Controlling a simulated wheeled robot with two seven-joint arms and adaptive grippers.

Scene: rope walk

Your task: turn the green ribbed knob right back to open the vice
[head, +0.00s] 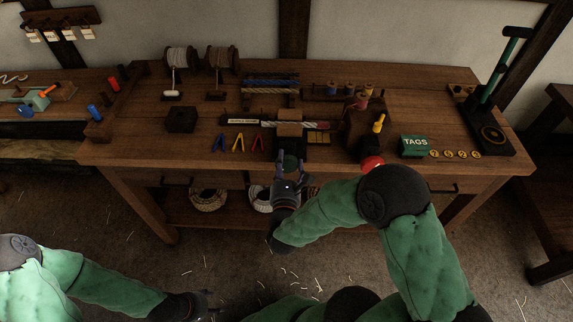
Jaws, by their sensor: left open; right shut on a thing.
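The green ribbed knob (289,162) is at the front edge of the workbench, near its middle. My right gripper (288,170) is shut on it from the front, and its fingers hide part of the knob. The vice (290,130) sits behind the knob on the bench top, with a rope piece lying across it; how far its jaws are apart is too small to tell. My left gripper (207,302) is open and empty, low in front of the bench over the floor.
A green TAGS box (414,146) and several yellow discs are at the right. A red round thing (372,163) is at the front edge near my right arm. Rope coils (208,200) lie below.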

